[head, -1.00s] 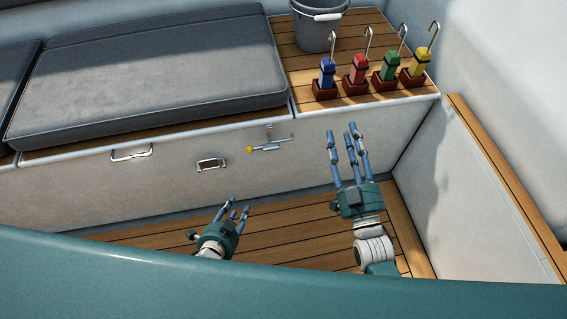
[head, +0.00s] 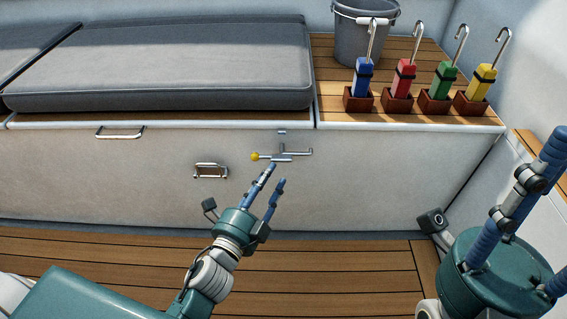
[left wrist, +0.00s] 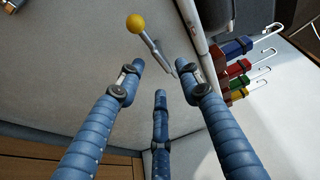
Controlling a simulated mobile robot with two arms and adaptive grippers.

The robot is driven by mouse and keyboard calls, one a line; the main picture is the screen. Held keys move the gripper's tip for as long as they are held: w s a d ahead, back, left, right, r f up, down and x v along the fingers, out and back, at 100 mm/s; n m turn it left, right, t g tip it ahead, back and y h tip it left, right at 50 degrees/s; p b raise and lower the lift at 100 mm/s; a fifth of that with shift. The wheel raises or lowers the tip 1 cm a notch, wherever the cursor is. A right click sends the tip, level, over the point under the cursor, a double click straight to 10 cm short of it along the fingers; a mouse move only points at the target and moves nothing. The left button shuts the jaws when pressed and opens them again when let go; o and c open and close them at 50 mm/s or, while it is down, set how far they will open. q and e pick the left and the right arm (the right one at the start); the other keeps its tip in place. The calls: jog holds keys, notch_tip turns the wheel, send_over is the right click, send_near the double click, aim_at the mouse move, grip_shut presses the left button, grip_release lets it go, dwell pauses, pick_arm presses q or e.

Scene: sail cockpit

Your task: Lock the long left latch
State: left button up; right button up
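The long latch (head: 284,155) is a metal bar with a yellow knob (head: 255,156) at its left end, on the pale locker front below the seat's edge. It lies about horizontal. In the left wrist view the knob (left wrist: 135,24) and its rod (left wrist: 154,48) show beyond the fingertips. My left gripper (head: 277,175) is just below the latch in the head view, fingers pointing up at it. In the left wrist view its fingers (left wrist: 163,67) are apart with nothing between them. My right gripper (head: 515,215) is at the right edge, fingers spread and partly cut off, empty.
A metal handle (head: 120,132) and a framed metal fitting (head: 210,170) are on the locker front left of the latch. A grey cushion (head: 170,65) lies above. A bucket (head: 362,35) and several coloured handles, one blue (head: 363,77), stand on the wooden shelf. The floor (head: 330,265) is clear.

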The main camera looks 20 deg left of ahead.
aim_at(282, 160)
pick_arm(q)
jog(key=w, duration=0.2)
jog(key=w+b, duration=0.1)
jog(key=w, duration=0.2)
jog(key=w+d, duration=0.1)
jog(key=w, duration=0.1)
jog(key=shift+w, duration=0.4)
jog(key=shift+c, duration=0.5)
grip_shut()
